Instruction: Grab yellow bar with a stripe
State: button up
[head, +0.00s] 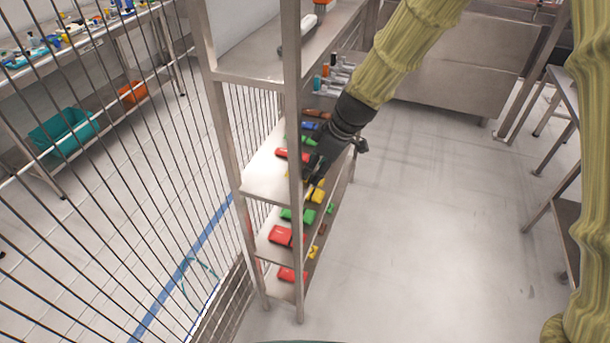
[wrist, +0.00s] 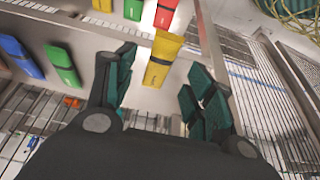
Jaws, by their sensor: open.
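In the head view, a yellow piece (head: 317,195) shows just below my gripper (head: 311,183). In the wrist view my gripper (wrist: 162,75) is open, with its dark green fingers on either side of the bar's lower end in the picture. I see nothing held between the fingers. I cannot tell whether they are level with the bar or still apart from it.
In the wrist view, a red piece (wrist: 166,13) lies beyond the bar, and green (wrist: 62,65), blue (wrist: 27,62) and other coloured pieces lie to the left. A metal shelf post (wrist: 213,45) stands close on the right. In the head view, open floor (head: 430,200) lies right of the rack.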

aim_at(311, 177)
jog(key=shift+p+x, duration=0.3)
jog(key=shift+x, duration=1.3)
jog(key=c, duration=1)
